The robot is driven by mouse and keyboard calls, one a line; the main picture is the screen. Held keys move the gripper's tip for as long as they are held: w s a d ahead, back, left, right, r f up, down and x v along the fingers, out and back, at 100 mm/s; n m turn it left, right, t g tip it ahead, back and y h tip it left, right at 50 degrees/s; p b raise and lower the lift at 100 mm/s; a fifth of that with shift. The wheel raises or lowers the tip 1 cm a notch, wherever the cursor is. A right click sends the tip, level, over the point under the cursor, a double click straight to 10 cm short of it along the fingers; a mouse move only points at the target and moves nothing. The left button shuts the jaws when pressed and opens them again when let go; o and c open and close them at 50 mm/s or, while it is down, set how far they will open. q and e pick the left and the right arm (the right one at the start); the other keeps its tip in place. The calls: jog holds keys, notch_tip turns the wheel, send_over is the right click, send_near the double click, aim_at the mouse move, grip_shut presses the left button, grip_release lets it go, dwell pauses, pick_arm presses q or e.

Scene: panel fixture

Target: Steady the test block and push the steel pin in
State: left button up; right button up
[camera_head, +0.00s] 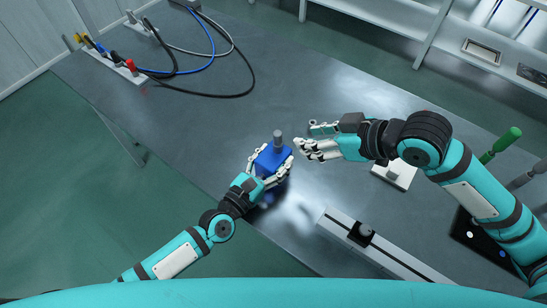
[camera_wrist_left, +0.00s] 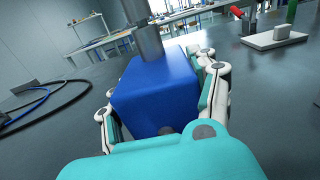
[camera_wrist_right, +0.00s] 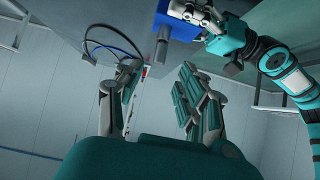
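How deep the pin sits is hidden.
A rail with a black slider (camera_head: 362,232) lies at the table's front. A white fixture (camera_head: 394,175) and a green-handled tool (camera_head: 503,143) are behind and beside my right arm. Cables (camera_head: 215,70) and a connector strip (camera_head: 113,66) lie at the back left. The table behind the block is clear.

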pick_arm(q)
grip_shut()
pick_arm(e)
jog(key=shift+o, duration=0.3)
notch_tip(320, 180, up, 4)
jog(key=r+n+g+h, duration=0.1)
jog(key=n+g+h, duration=0.5)
jog(key=n+h, duration=0.25)
send_over(278, 133)
jog(key=shift+s+a+f+n+y, duration=0.1)
jog(key=shift+f+n+y, duration=0.15)
jog(key=shift+y, duration=0.1)
jog(key=shift+r, duration=0.2)
jog(key=shift+f, duration=4.85)
grip_shut()
jog(key=shift+f, duration=0.3)
